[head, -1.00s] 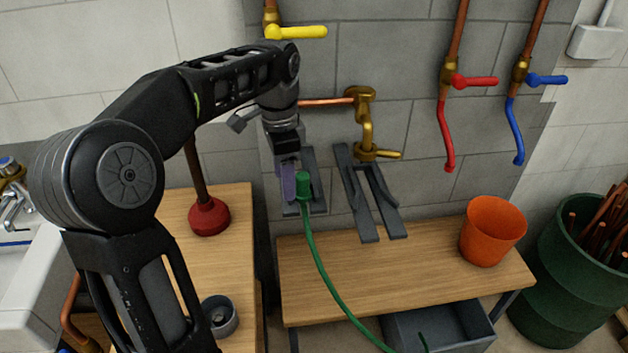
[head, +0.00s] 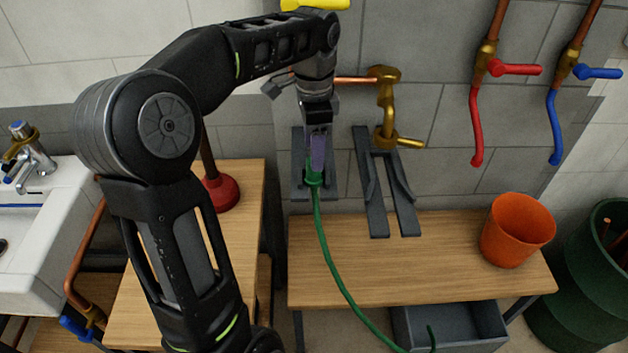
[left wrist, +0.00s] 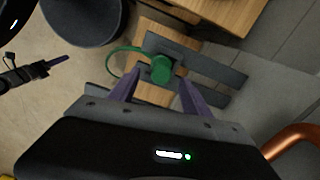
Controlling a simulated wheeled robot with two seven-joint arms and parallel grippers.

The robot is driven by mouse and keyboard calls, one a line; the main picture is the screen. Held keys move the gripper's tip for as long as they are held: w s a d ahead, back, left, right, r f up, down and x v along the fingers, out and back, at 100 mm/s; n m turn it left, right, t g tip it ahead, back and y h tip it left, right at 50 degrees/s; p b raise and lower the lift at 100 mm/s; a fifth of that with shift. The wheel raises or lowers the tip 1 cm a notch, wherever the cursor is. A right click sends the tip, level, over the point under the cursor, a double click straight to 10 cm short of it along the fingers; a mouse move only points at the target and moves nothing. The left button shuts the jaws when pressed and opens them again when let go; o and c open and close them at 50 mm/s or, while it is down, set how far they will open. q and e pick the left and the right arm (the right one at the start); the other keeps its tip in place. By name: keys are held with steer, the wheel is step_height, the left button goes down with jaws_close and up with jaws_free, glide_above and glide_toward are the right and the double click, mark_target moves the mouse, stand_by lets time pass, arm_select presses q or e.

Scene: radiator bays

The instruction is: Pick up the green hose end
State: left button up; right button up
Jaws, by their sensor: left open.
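The green hose end (head: 312,179) sits at the left dark grey forked bracket (head: 299,190) on the wall, with its green hose (head: 330,255) hanging down past the bench. My left gripper (head: 317,160) is just above it, purple fingers pointing down. In the left wrist view, my left gripper (left wrist: 160,84) is open, and the green hose end (left wrist: 160,69) shows between and just beyond its fingertips. I cannot tell if the fingers touch it. What seems to be my right gripper (left wrist: 54,66), with a purple finger, shows small at the left of that view.
A second forked bracket (head: 375,205) stands to the right under a brass tap (head: 385,110). An orange bucket (head: 516,232) is on the wooden bench (head: 440,265). A red plunger (head: 221,193) stands left. A grey bin (head: 455,325) is below the bench.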

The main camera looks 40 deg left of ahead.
arm_select(q)
steer(key=shift+w+f+p, duration=0.1)
steer(key=shift+f+p, duration=0.35)
steer(key=shift+f, duration=2.15)
steer(key=shift+c, duration=0.3)
jaws_close()
